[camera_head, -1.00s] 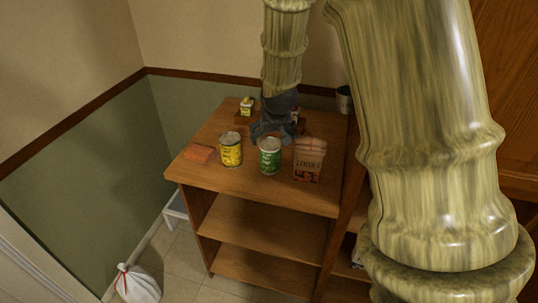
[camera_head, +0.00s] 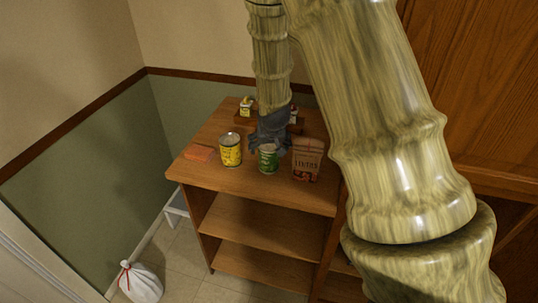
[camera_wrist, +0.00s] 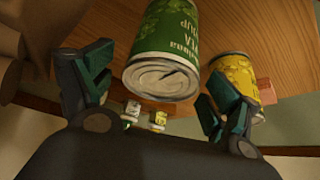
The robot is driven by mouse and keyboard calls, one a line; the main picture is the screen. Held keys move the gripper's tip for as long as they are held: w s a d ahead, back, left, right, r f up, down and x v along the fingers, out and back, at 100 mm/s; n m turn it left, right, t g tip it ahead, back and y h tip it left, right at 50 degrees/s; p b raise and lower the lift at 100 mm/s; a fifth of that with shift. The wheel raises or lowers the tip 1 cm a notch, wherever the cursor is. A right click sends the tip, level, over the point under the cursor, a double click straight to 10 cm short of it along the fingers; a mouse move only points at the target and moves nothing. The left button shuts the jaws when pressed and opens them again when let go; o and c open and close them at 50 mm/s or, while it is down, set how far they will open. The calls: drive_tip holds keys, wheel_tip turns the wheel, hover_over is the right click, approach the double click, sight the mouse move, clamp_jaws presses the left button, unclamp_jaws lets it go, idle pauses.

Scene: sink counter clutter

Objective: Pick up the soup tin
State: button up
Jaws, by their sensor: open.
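The soup tin is a green can with a white label band and a silver lid. In the head view the soup tin (camera_head: 268,160) stands upright on the wooden shelf top, its upper part partly covered by my gripper (camera_head: 270,132). In the wrist view the soup tin (camera_wrist: 166,50) appears between the two spread fingers of my gripper (camera_wrist: 155,95), its lid facing the camera, with "soup" lettering on its side. My gripper is open, and no finger visibly closes on the tin. Whether a finger touches it I cannot tell.
A yellow tin (camera_head: 231,150) stands close left of the soup tin, and a brown paper-like packet (camera_head: 307,160) close right. An orange block (camera_head: 199,153) lies at the left edge. A small yellow-and-white item (camera_head: 246,107) stands behind. A white bag (camera_head: 139,283) is on the floor.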

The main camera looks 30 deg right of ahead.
drive_tip(key=shift+f, duration=0.1)
drive_tip(key=c, duration=1.9)
drive_tip(key=shift+w+r, duration=0.1)
drive_tip(key=shift+r, duration=0.1)
